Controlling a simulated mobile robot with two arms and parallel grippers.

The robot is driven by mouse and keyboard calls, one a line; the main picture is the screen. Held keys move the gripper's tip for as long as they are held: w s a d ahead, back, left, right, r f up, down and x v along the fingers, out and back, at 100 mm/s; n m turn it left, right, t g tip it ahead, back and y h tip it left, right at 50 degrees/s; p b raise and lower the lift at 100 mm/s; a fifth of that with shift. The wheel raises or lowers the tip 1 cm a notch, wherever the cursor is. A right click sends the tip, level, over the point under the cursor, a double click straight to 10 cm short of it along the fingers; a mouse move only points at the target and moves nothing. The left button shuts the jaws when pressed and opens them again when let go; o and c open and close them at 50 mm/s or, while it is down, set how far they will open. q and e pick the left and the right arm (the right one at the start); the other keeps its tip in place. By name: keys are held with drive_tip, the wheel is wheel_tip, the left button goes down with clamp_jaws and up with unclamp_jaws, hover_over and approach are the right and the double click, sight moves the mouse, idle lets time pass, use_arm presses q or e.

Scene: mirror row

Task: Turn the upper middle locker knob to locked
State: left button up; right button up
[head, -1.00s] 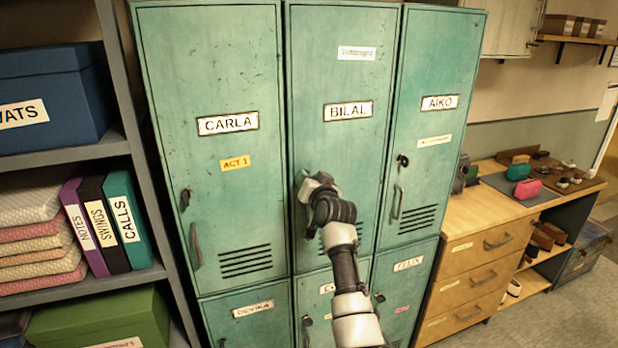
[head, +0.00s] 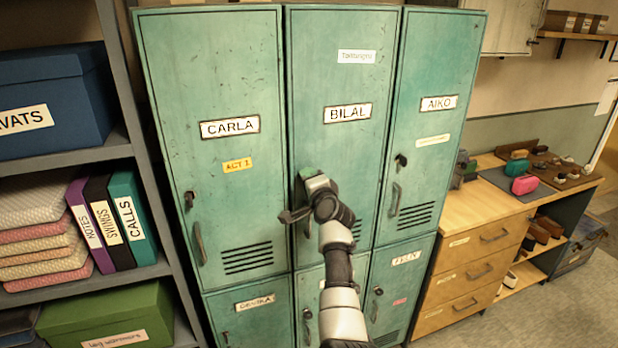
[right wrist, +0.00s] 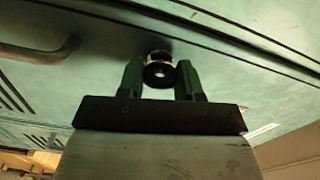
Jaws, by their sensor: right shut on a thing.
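The upper middle locker door (head: 345,75), labelled BILAL, is green and closed. My right gripper (head: 307,182) is at the left edge of this door, below the name label. In the right wrist view, its two green fingers stand on either side of the small dark round knob (right wrist: 159,74) and grip it. The head view hides the knob behind my gripper and wrist, so I cannot read its locked or unlocked mark. My left gripper is in neither view.
The CARLA locker (head: 220,80) is to the left and the AIKO locker (head: 432,75) to the right, both closed with knobs and handles. A shelf with a blue box (head: 50,95) and binders stands at far left. A wooden drawer unit (head: 470,240) stands at right.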

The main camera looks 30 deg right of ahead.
drive_tip(key=shift+m+p, duration=0.35)
drive_tip(key=shift+m, duration=0.75)
drive_tip(key=o, duration=0.9)
drive_tip(key=shift+o, duration=0.2)
drive_tip(key=b+v, duration=0.2)
drive_tip(key=v, duration=0.9)
drive_tip(key=shift+b, duration=0.35)
